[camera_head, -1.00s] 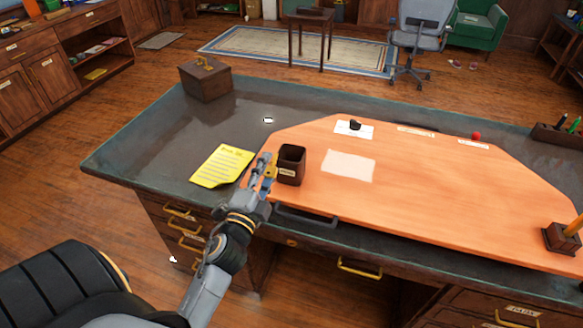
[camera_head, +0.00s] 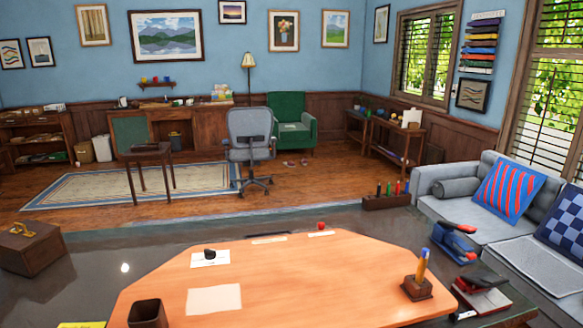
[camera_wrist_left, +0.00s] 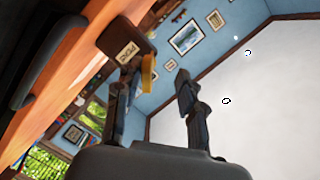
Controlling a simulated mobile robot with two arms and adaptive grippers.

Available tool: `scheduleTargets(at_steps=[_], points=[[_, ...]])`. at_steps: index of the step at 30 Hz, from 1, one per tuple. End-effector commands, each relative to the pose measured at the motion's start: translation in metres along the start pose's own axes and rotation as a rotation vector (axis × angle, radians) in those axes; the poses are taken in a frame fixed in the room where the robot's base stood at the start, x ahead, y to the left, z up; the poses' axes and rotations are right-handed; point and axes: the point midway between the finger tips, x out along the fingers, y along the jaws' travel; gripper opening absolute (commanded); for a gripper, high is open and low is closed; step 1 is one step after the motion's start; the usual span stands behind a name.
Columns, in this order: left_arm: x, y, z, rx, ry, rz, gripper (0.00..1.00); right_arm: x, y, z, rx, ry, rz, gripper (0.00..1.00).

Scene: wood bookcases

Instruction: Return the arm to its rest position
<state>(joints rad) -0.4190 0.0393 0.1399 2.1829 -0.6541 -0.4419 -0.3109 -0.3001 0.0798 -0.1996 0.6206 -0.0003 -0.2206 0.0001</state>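My left gripper (camera_wrist_left: 158,78) shows only in the left wrist view. Its two dark fingers stand apart with a gap between them, and I see nothing clamped there. A small yellow piece (camera_wrist_left: 148,73) shows beside the left finger; I cannot tell whether it belongs to the finger. A dark pen cup (camera_wrist_left: 126,46) with a pale label shows just beyond that finger; whether they touch is unclear. In the head view the dark cup (camera_head: 147,313) stands upright at the desk's near left. My right gripper is in neither view.
The orange desk mat (camera_head: 320,285) holds a pale sheet (camera_head: 214,299) and a pencil holder (camera_head: 416,288). A brown box (camera_head: 31,247) stands at the desk's left. A stapler (camera_head: 454,241) and pen rack (camera_head: 386,201) stand at right. A grey sofa (camera_head: 440,185) is beyond.

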Motion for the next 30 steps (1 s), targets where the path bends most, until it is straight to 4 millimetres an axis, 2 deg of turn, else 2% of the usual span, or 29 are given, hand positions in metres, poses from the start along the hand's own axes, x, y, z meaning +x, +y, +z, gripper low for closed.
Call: scheduleTargets(at_steps=[5,9,12,18,23,24,30], points=[[-0.032,0.044,0.017,-0.233,-0.188,0.213,0.39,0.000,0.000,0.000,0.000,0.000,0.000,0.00],[-0.075,0.089,0.023,-0.387,-0.358,0.426,0.39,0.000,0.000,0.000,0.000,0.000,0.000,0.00],[-0.108,0.114,0.024,-0.454,-0.462,0.561,0.39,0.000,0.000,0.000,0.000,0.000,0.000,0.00],[-0.171,0.146,0.020,-0.515,-0.627,0.783,0.39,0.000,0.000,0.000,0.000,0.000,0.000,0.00],[-0.221,0.161,0.017,-0.523,-0.745,0.942,0.39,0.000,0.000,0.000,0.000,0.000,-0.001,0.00],[-0.212,0.173,0.023,-0.520,-0.748,0.934,0.39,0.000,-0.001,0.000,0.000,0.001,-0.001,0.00],[-0.196,0.221,0.044,-0.510,-0.763,0.941,0.39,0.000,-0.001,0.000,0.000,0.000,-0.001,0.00]])
